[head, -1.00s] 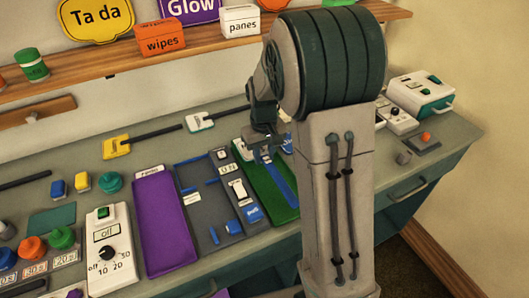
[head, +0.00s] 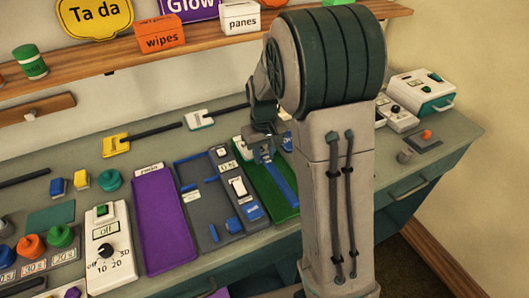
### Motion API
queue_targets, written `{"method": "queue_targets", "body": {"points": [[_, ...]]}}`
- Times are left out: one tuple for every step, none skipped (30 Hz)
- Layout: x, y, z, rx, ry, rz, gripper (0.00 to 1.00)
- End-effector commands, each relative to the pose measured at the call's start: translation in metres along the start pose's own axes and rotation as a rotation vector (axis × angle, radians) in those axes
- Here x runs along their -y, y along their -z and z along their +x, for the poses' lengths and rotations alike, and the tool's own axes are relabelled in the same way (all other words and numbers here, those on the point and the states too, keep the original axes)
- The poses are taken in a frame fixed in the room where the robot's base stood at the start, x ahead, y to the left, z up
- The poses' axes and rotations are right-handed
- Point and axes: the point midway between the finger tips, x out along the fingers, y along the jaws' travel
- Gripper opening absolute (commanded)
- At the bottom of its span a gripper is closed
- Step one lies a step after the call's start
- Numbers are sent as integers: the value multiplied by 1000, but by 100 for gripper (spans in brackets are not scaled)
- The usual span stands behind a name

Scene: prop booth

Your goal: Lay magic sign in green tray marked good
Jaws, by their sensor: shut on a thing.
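The green tray (head: 258,178) lies on the bench right of the grey tray, partly covered by my arm. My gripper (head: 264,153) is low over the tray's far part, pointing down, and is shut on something. A blue strip (head: 281,183) runs from below the gripper toward the near right corner of the green tray. A small blue piece with pale marks (head: 287,141) shows just beyond the gripper, mostly hidden by my arm. I cannot tell whether these blue parts belong to one sign, and I cannot read "magic" or "good".
A grey tray (head: 202,203) with blue pieces and a white switch, and a purple tray (head: 164,224), lie to the left. A yellow paddle (head: 116,146) and a white paddle (head: 199,120) lie behind. A white box (head: 422,96) stands at right.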

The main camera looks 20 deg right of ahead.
Motion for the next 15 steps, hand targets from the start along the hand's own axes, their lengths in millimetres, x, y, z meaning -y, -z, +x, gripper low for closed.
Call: {"method": "queue_targets", "body": {"points": [[0, 0, 2, 0, 0, 0, 6], [0, 0, 2, 0, 0, 0, 6], [0, 0, 2, 0, 0, 0, 6], [0, 0, 3, 0, 0, 0, 6], [0, 0, 3, 0, 0, 0, 6], [0, 0, 4, 0, 0, 0, 6], [0, 0, 4, 0, 0, 0, 6], [0, 0, 5, 0, 0, 0, 6], [0, 0, 5, 0, 0, 0, 6], [0, 0, 6, 0, 0, 0, 6], [0, 0, 6, 0, 0, 0, 6], [0, 0, 6, 0, 0, 0, 6], [0, 0, 6, 0, 0, 0, 6], [0, 0, 6, 0, 0, 0, 6], [0, 0, 6, 0, 0, 0, 6]]}}
